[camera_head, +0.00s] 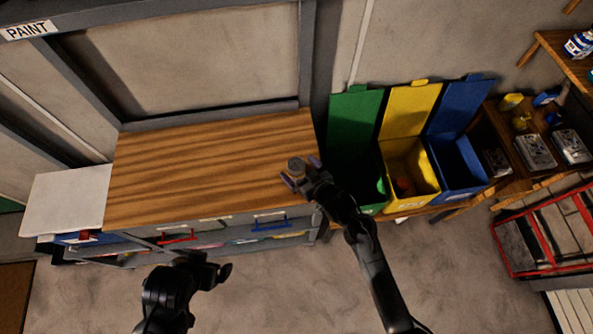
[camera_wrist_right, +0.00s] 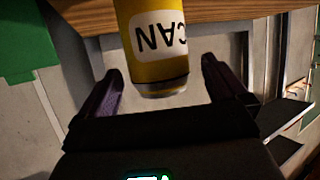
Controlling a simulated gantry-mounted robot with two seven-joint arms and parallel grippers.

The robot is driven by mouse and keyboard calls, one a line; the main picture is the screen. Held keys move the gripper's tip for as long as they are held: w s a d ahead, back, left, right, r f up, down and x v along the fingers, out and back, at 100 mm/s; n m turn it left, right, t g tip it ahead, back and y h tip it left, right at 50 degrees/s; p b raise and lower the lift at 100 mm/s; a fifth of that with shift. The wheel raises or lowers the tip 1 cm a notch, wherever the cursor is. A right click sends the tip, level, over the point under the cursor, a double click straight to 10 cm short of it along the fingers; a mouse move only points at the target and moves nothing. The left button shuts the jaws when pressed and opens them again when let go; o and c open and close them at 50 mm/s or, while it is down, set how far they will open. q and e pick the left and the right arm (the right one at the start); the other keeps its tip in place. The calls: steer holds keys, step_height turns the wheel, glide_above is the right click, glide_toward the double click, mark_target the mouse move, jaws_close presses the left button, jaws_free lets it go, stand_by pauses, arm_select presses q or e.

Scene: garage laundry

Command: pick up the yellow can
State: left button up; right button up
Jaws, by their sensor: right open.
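The yellow can (camera_wrist_right: 152,42) stands at the right end of the wooden bench top (camera_head: 200,165). In the right wrist view it is upside down, with a white label reading "CAN". In the head view mostly its grey round top (camera_head: 295,164) shows. My right gripper (camera_head: 301,171) is open, with one finger to each side of the can. In the right wrist view the gripper (camera_wrist_right: 160,75) has clear gaps between both fingers and the can. My left gripper (camera_head: 213,270) is in front of the bench, away from the can; its opening is unclear.
Green (camera_head: 352,125), yellow (camera_head: 408,112) and blue (camera_head: 459,108) lidded bins stand open just right of the bench. A white surface (camera_head: 68,200) adjoins its left end. The rest of the bench top is clear. A red metal frame (camera_head: 548,228) stands at the far right.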

steer(key=shift+x, duration=1.05)
steer(key=c, duration=1)
